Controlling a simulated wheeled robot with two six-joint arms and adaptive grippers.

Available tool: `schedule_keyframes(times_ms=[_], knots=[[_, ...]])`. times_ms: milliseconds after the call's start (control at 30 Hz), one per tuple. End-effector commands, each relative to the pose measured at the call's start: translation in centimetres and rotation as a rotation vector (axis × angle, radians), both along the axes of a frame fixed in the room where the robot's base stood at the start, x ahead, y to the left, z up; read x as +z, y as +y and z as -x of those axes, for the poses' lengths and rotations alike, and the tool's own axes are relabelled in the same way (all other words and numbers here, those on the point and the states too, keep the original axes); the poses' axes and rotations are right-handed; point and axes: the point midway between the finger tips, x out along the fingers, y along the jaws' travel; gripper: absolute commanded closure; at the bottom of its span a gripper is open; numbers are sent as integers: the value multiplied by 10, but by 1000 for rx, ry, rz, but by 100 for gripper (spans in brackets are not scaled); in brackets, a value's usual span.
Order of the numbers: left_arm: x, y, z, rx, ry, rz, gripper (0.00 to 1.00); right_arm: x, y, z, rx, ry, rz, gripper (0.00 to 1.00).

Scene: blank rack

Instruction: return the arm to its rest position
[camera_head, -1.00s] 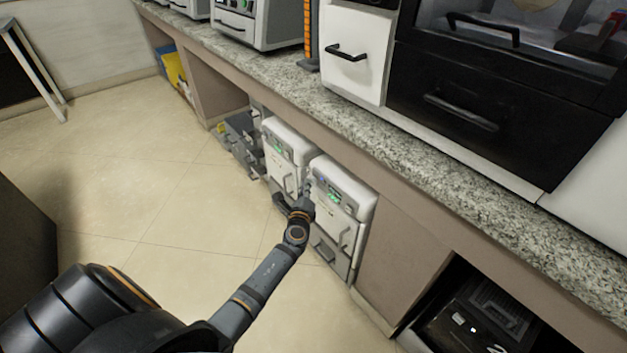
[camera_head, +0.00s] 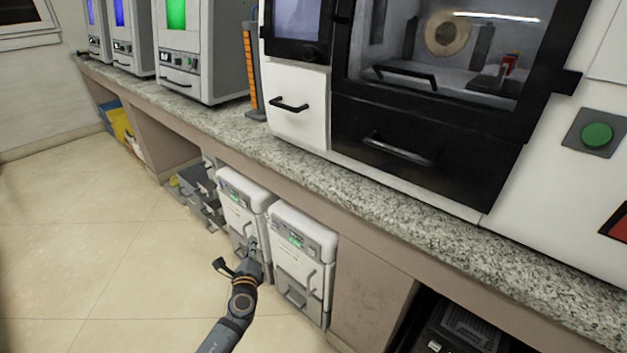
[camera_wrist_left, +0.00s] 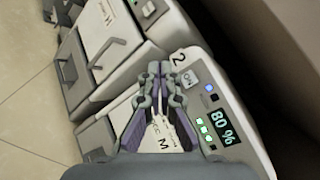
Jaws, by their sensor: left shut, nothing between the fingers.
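My left gripper (camera_head: 250,248) is at the end of my left arm, which comes in from the bottom of the head view. It is in front of the white units under the counter. In the left wrist view my left gripper (camera_wrist_left: 158,92) has its fingertips together, with nothing between them. Behind the fingers is a white unit (camera_wrist_left: 232,135) marked 2, with a display reading 80 %. I cannot tell whether the gripper touches it. My right gripper does not show.
Two white units (camera_head: 303,247) with handles stand side by side under the granite counter (camera_head: 330,180). Grey drawers (camera_head: 198,190) stand to their left. A large machine with a black drawer (camera_head: 400,150) stands on the counter. The tiled floor (camera_head: 90,260) at left is clear.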

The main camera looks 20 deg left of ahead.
Motion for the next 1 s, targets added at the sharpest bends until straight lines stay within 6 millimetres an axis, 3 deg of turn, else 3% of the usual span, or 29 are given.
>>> schedule_keyframes(times_ms=[167,267,367,500,633,800,967,1000], knots=[[-7,0,14,40,-13,111,100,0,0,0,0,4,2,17],[-28,-1,51,161,-40,414,100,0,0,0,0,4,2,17],[-60,-13,104,343,-47,816,100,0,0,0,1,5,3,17],[-93,-48,162,564,-6,1243,100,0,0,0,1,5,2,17],[-107,-85,201,723,53,1521,100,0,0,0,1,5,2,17],[-109,-135,243,898,149,1804,100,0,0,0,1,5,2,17],[-98,-182,275,1044,256,2026,100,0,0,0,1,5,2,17],[-94,-176,274,1052,248,2005,100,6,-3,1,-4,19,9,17]])
